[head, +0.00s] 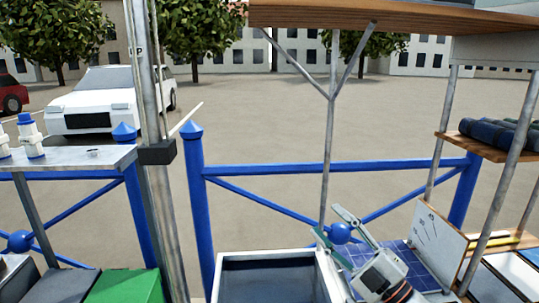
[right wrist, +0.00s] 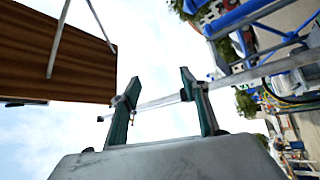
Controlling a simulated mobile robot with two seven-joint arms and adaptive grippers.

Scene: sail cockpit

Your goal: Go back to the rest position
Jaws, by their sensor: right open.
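My right gripper (head: 333,225) shows at the lower middle right of the head view, in front of the blue railing and above the dark blue basin area. Its two fingers are spread apart with nothing between them. In the right wrist view the same open fingers (right wrist: 160,100) point up toward the sky, with a thin pole behind them. My left gripper is not in either view.
A white-rimmed bin (head: 232,262) stands left of my right gripper. A wooden shelf (head: 490,146) with dark rolls and metal posts stands to the right. A wooden roof (head: 400,20) hangs above. A grey shelf (head: 75,158) with white-and-blue bottles is at left.

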